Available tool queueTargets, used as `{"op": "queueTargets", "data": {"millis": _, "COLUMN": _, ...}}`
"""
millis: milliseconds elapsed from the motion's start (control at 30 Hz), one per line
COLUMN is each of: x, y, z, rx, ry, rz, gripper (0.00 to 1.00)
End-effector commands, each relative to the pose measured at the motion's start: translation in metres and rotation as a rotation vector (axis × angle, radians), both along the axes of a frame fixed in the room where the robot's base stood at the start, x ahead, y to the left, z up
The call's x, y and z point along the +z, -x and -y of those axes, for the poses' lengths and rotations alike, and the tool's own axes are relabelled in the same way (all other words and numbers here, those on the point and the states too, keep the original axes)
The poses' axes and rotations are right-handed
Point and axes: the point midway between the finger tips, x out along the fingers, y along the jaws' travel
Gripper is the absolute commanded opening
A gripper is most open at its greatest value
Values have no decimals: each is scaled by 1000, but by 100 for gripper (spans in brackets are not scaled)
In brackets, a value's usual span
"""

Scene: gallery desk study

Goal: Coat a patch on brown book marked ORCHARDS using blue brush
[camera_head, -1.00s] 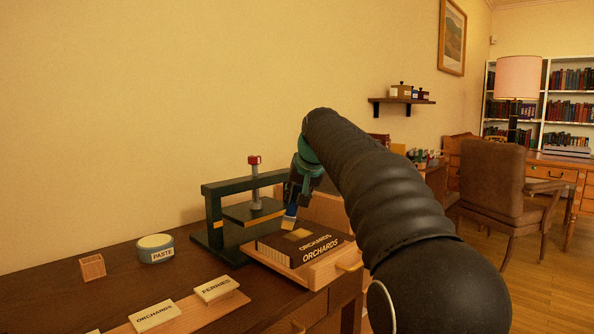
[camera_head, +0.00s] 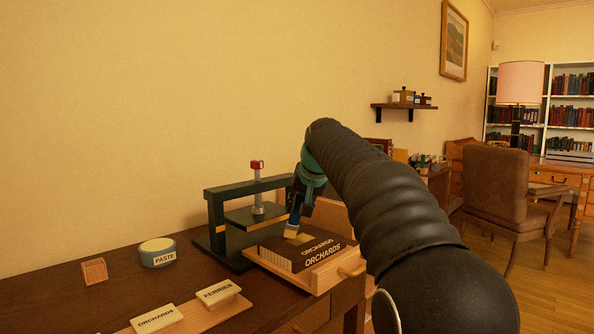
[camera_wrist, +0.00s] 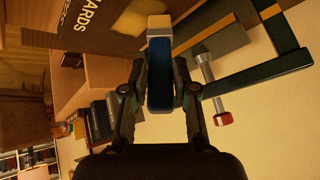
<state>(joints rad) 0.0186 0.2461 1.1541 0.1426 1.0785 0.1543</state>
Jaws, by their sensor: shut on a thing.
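The brown book (camera_head: 282,256) marked ORCHARDS lies flat on a wooden tray (camera_head: 322,276) at the desk's right end. It also shows in the wrist view (camera_wrist: 84,36), with part of a pale patch (camera_wrist: 138,14) beside the lettering. My gripper (camera_head: 296,208) is shut on the blue brush (camera_wrist: 160,80), whose pale bristles (camera_wrist: 159,25) point at the book. In the head view the brush tip is down at the pale patch (camera_head: 303,238) and seems to touch it. The exact contact cannot be told.
A dark green press (camera_head: 216,231) with a red-topped screw (camera_head: 257,165) stands close behind and left of the book. A PASTE tub (camera_head: 157,254), a small wooden box (camera_head: 94,271) and ORCHARDS (camera_head: 156,319) and FERRIES (camera_head: 217,291) labels lie left. The desk between is bare.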

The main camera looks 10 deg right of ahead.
Motion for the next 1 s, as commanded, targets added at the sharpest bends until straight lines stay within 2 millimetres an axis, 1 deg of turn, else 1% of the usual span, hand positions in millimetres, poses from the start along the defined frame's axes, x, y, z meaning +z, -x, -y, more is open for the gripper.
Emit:
{"op": "queueTargets", "data": {"millis": 67, "x": 6, "y": -1, "z": -1, "rx": -1, "ry": -1, "rz": 1, "gripper": 0}}
{"op": "queueTargets", "data": {"millis": 100, "x": 17, "y": -1, "z": 0, "rx": -1, "ry": 0, "rz": 6, "gripper": 0}}
{"op": "queueTargets", "data": {"millis": 133, "x": 21, "y": -1, "z": 0, "rx": -1, "ry": 0, "rz": 4, "gripper": 0}}
{"op": "queueTargets", "data": {"millis": 367, "x": 39, "y": -1, "z": 0, "rx": 0, "ry": 0, "rz": 2, "gripper": 0}}
{"op": "queueTargets", "data": {"millis": 700, "x": 70, "y": -1, "z": 0, "rx": -1, "ry": 0, "rz": 3, "gripper": 0}}
{"op": "queueTargets", "data": {"millis": 833, "x": 77, "y": 0, "z": 0, "rx": 0, "ry": 0, "rz": 2, "gripper": 0}}
{"op": "queueTargets", "data": {"millis": 1000, "x": 79, "y": 0, "z": -1, "rx": -1, "ry": 1, "rz": 0, "gripper": 0}}
